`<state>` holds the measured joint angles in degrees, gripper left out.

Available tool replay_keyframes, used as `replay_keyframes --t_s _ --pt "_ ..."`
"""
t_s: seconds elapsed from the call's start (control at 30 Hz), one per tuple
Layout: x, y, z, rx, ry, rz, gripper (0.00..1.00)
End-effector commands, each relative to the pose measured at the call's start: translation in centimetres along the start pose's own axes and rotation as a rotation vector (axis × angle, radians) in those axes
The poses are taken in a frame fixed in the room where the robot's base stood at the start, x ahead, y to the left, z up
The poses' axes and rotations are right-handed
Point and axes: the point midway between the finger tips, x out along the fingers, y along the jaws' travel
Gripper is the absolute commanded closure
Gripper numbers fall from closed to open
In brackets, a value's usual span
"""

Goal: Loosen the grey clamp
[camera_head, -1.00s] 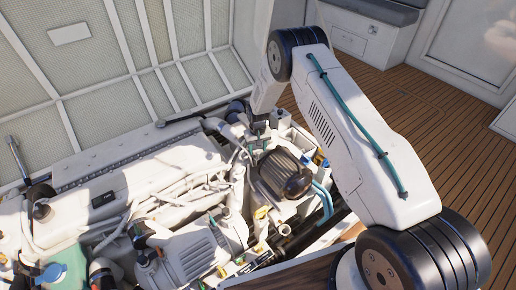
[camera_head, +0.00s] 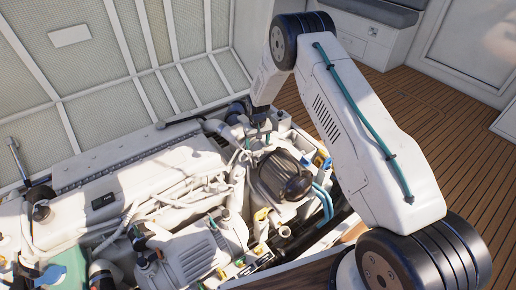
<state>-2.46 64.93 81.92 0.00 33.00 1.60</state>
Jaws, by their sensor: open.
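My gripper (camera_head: 259,133) points down at the far right end of the white engine (camera_head: 150,190), close above or among its hoses. It is small in this view and its fingertips are partly lost against the engine parts. It is open, and I see nothing held in it. I cannot pick out the grey clamp for certain among the pipes and fittings around my gripper. Whether the fingers are around, touching or apart from any part there cannot be told.
A dark ribbed motor-like part (camera_head: 283,176) sits just below my gripper. Teal hoses (camera_head: 323,203) run to its right. The raised white hatch panel (camera_head: 110,60) stands behind the engine. The wooden deck (camera_head: 430,120) on the right is clear.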

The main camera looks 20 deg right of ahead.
Motion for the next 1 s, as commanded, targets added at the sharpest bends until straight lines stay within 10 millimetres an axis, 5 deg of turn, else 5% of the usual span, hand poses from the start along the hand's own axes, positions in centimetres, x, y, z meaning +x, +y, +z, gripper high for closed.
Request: replay_keyframes --t_s 0.23,0.8,1.0 --pt "-2.9 0.0 0.0 0.0 0.0 0.0 0.29" --pt "-3.1 0.0 0.2 -0.001 -0.011 0.0 0.29" --pt "-2.3 0.1 5.0 -0.006 -0.146 0.004 0.29"
